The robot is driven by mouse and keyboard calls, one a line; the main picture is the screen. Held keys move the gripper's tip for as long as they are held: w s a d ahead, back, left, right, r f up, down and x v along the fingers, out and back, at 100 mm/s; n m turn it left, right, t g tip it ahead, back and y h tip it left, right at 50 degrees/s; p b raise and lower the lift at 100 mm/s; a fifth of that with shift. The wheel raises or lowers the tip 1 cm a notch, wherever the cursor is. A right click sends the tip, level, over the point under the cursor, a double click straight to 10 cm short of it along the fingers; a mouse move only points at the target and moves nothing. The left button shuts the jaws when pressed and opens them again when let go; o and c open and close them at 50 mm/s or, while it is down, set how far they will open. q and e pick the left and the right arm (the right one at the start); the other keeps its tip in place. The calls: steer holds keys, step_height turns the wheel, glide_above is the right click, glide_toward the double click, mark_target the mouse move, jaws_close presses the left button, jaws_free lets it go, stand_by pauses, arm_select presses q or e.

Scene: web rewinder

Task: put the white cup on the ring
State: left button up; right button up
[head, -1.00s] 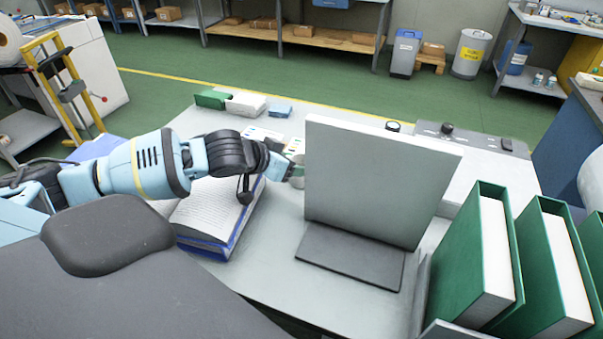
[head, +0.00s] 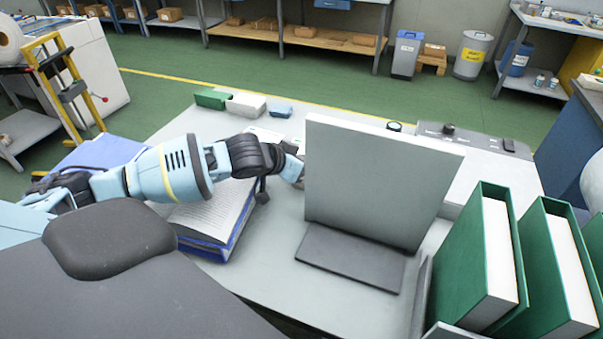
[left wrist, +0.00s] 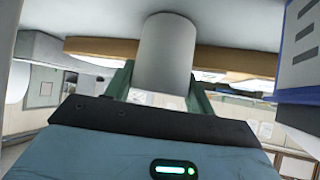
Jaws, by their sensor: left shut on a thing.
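My left gripper (left wrist: 160,82) shows in the left wrist view with its green fingers closed on the sides of a plain white cylinder, the white cup (left wrist: 166,48). In the head view my left arm reaches in from the left over an open book, and its fingertips and the cup are hidden behind an upright grey panel. I cannot make out the ring for certain in either view. A tan band (left wrist: 100,48) runs behind the cup in the left wrist view, but I cannot tell what it is. My right gripper is not in view.
The grey panel (head: 375,185) stands mid-table. The thick open book (head: 210,218) lies under my left arm. Green binders (head: 480,265) stand at the right. Small boxes (head: 245,104) lie at the back left. A dark control strip (head: 475,140) lies along the back right.

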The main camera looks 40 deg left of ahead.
arm_select(q)
steer(key=shift+r, duration=0.1)
steer(key=shift+r, duration=0.55)
step_height(320, 180, up, 2)
steer(key=shift+r, duration=0.15)
steer(key=s+d, duration=0.1)
steer(key=s, duration=0.7)
steer(key=s+d+r, duration=0.1)
steer(key=s+d, duration=0.1)
steer(key=s, duration=0.5)
steer(key=shift+s+d+r, duration=0.2)
steer(key=shift+s+d, duration=0.05)
steer(key=shift+s, duration=0.1)
steer(key=shift+p, duration=0.3)
